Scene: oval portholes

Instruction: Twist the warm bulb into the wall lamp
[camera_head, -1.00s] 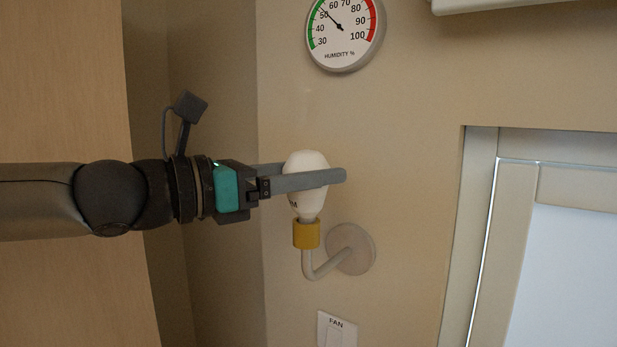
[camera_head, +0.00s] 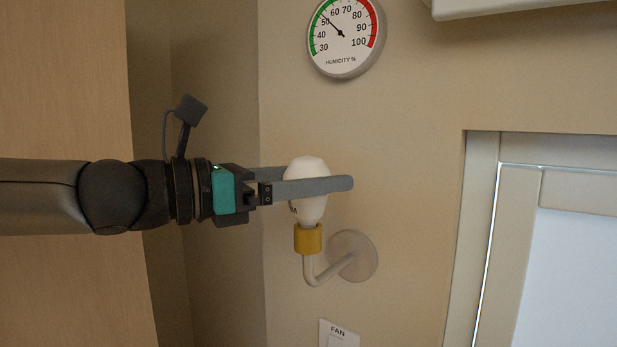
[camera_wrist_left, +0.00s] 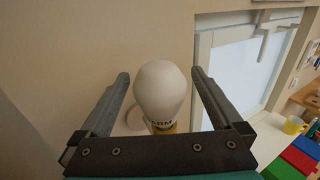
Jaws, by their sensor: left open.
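The white warm bulb (camera_head: 307,208) stands upright with its base in the yellow socket (camera_head: 308,239) of the wall lamp (camera_head: 349,256). Part of its lettering shows low on the glass. My left gripper (camera_head: 318,180) is open, with one finger on each side of the bulb. In the left wrist view the bulb (camera_wrist_left: 161,92) sits between the two fingers, with a gap on both sides. The front finger hides part of the bulb in the head view. How deep the base sits in the socket is hidden. My right gripper is not in view.
A round humidity dial (camera_head: 343,38) hangs on the wall above the lamp. A switch plate marked FAN (camera_head: 338,335) is below it. A framed window or panel (camera_head: 575,250) is at the right. The wall between lamp and frame is clear.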

